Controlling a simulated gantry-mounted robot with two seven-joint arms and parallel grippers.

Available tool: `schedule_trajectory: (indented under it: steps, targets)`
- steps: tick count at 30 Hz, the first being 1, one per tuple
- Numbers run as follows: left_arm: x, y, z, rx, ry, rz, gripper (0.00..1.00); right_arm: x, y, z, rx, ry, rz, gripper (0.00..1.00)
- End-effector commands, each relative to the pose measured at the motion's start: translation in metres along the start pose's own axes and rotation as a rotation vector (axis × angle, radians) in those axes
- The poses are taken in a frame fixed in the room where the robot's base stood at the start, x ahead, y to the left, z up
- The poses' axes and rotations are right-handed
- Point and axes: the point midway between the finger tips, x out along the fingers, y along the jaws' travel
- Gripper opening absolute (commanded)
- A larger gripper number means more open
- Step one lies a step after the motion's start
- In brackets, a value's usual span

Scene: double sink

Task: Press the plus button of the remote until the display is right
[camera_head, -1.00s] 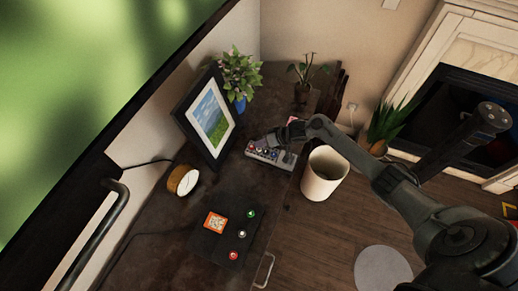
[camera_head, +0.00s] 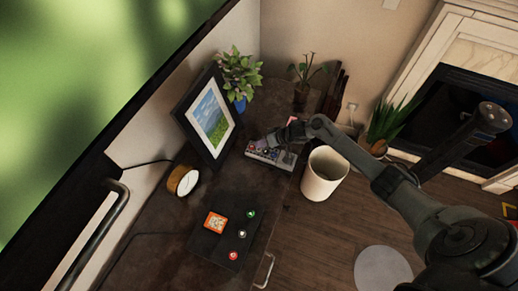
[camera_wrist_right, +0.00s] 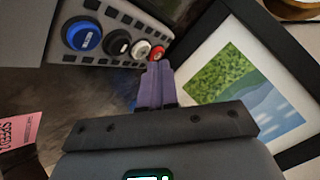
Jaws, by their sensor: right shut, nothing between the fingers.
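A grey device (camera_head: 262,156) with a row of round coloured buttons lies on the dark desktop below the picture frame, and I take it for the remote. In the right wrist view the same device (camera_wrist_right: 98,63) shows blue, black, white and red buttons. A dark panel at its top edge is cut off, so I cannot read a display. My right gripper (camera_head: 264,143) is over the device. Its purple fingers (camera_wrist_right: 156,68) are together and empty, with tips close to the red button (camera_wrist_right: 157,53); I cannot tell whether they touch. My left gripper is out of view.
A framed landscape picture (camera_head: 208,118) stands beside the device. A cream bin (camera_head: 324,174) is to the right. A black box (camera_head: 224,237) with an orange label and red and green buttons, and a small round clock (camera_head: 183,181), are nearer. A potted plant (camera_head: 240,75) stands behind.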

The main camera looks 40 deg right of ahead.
Motion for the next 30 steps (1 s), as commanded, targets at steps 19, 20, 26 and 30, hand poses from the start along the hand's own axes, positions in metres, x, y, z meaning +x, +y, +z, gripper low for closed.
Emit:
schedule_trajectory:
  steps: [19,20,26,30]
  targets:
    - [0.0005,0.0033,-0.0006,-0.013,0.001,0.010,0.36,0.0029,0.0021,0.0020,0.001,0.000,0.000,0.00]
    - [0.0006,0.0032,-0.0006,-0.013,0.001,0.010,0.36,0.0036,0.0025,0.0024,0.001,0.000,0.000,0.00]
    - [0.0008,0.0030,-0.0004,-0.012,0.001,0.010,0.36,0.0060,0.0044,0.0042,0.000,0.000,0.000,0.00]
    - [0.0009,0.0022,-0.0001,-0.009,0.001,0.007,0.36,0.0060,0.0044,0.0042,0.000,0.000,0.000,0.00]
